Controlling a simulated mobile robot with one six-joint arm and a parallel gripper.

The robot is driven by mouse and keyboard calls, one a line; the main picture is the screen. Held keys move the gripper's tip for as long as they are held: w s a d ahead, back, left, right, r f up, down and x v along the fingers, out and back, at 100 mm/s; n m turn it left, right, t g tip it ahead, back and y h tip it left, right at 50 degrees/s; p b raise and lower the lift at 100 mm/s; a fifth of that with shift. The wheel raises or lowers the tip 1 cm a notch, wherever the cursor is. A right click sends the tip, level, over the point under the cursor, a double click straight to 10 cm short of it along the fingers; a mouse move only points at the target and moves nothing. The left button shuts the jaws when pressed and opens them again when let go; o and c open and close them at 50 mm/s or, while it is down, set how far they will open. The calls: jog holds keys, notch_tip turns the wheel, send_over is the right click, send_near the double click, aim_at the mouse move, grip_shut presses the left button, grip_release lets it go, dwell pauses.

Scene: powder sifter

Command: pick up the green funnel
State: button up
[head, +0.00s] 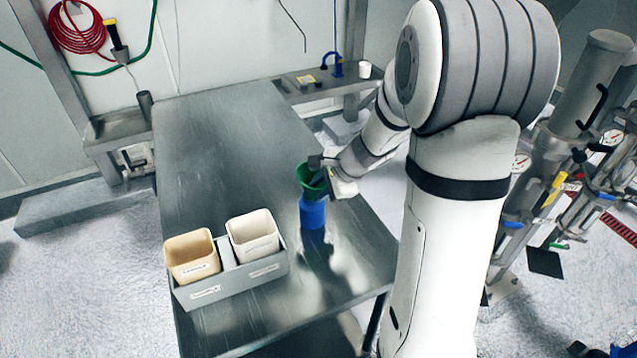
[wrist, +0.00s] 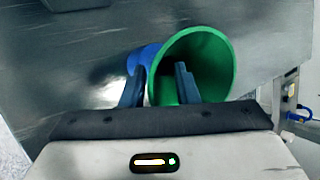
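The green funnel (head: 307,183) sits mouth up on top of a blue bottle (head: 312,213) on the metal table. In the wrist view the funnel (wrist: 217,62) shows its wide round mouth, with part of the blue bottle (wrist: 146,57) behind it. My gripper (head: 321,170) is at the funnel's upper right side in the head view. In the wrist view my gripper (wrist: 158,80) has its fingers apart. The near funnel wall lies between them, one finger outside and the other over the mouth. I see a gap between the fingers; contact with the wall is unclear.
A grey holder (head: 232,284) with a tan bin (head: 192,256) and a white bin (head: 253,236) stands at the table's front left. The metal table (head: 215,135) is clear behind them. A blue tool and white cup (head: 364,70) stand on a back shelf.

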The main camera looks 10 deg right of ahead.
grip_shut()
dwell(0.3)
